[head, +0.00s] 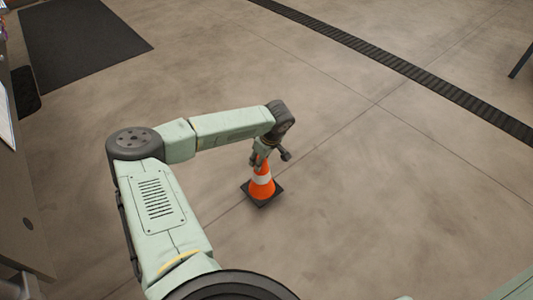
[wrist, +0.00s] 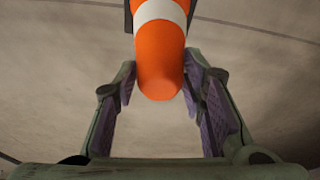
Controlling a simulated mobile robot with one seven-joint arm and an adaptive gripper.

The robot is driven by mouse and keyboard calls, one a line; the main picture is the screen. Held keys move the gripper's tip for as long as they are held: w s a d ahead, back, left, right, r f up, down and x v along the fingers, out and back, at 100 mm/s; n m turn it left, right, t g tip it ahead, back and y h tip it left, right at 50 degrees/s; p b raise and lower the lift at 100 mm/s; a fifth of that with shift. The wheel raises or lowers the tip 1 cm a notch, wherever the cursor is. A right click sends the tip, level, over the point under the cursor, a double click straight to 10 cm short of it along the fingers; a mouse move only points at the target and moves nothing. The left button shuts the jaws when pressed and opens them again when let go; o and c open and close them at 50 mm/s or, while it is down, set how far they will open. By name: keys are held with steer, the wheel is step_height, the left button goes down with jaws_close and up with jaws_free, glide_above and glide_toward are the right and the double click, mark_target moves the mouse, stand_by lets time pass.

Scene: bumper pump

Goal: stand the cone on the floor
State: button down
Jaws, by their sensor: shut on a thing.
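The orange cone (head: 263,188) with a white band and a dark square base is upright below the end of my arm in the head view. My gripper (head: 259,160) is at its top, shut on it. In the wrist view the cone (wrist: 161,50) runs up from between the two purple-padded fingers of my gripper (wrist: 160,85), its rounded tip toward the palm. The base is mostly out of the wrist view. The base looks at or very near the floor; I cannot tell if it touches.
Bare concrete floor (head: 370,190) lies open around the cone. A dark mat (head: 80,40) lies at the far left and a floor grate (head: 400,68) crosses the far right. A bench edge (head: 25,210) stands along the left. A dark leg (head: 521,63) shows at the right edge.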

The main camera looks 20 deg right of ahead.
steer(key=w+d+f+b, duration=0.2)
steer(key=w+d+f, duration=0.2)
steer(key=shift+w, duration=0.35)
stand_by(0.4)
steer(key=c, duration=1)
jaws_free()
steer(key=shift+f, duration=0.15)
steer(key=p+v, duration=0.2)
steer(key=v, duration=1)
steer(key=shift+p, duration=0.35)
steer(key=shift+a, duration=0.15)
